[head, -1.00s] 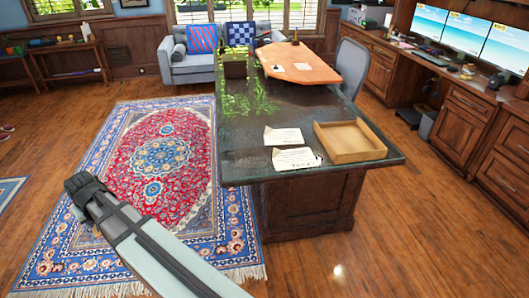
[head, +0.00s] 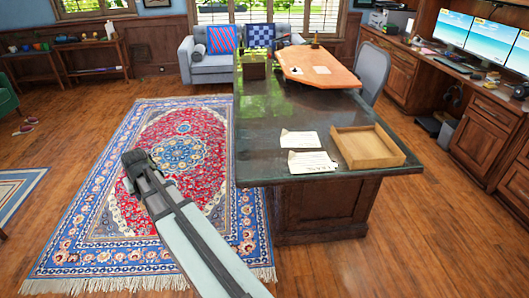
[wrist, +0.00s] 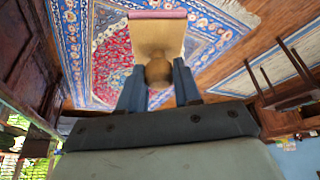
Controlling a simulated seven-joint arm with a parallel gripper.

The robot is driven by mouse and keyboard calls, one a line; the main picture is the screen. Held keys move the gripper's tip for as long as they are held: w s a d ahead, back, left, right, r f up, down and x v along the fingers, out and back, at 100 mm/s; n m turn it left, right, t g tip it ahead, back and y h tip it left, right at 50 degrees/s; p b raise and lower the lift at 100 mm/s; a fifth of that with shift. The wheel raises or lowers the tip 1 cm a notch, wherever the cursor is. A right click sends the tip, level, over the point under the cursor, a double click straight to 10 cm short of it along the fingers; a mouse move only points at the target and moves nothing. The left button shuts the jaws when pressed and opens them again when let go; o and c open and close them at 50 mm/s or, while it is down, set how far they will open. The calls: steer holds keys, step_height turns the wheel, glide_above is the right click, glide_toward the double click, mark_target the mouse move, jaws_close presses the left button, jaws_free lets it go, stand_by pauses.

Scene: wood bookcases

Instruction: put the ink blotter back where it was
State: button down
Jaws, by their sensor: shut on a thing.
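The ink blotter (wrist: 158,37) shows in the wrist view as a light wooden block with a round knob and a reddish far edge. My gripper (wrist: 159,70) is shut on its knob, one dark finger on each side. In the head view my gripper (head: 133,160) is over the patterned rug, left of the desk and apart from it. The blotter cannot be made out there. The dark-topped desk (head: 262,135) carries a shallow wooden tray (head: 367,148), empty as far as I see, near its front right corner.
Two papers (head: 300,139) lie left of the tray. A box (head: 254,70) and an orange-brown board (head: 318,68) are at the desk's far end. A grey chair (head: 372,68) stands on its right side. The rug (head: 180,150) is otherwise clear.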

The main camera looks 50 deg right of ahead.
steer(key=s+d+r+m+h, duration=0.1)
steer(key=s+d+r+m, duration=0.15)
steer(key=d, duration=1.55)
steer(key=s+d+r+m+g, duration=0.1)
steer(key=s+d+r+m, duration=0.2)
steer(key=d, duration=1.6)
steer(key=s+d+r+m+h, duration=0.1)
steer(key=s+d+r, duration=0.3)
steer(key=d, duration=1.4)
steer(key=shift+n, duration=0.85)
steer(key=shift+s+a+f, duration=0.1)
steer(key=shift+f, duration=1.85)
steer(key=shift+s+a+f, duration=0.15)
steer(key=shift+f, duration=1.75)
steer(key=shift+s+a+f, duration=0.1)
steer(key=shift+f, duration=1.85)
steer(key=shift+f, duration=0.15)
steer(key=c, duration=0.8)
jaws_free()
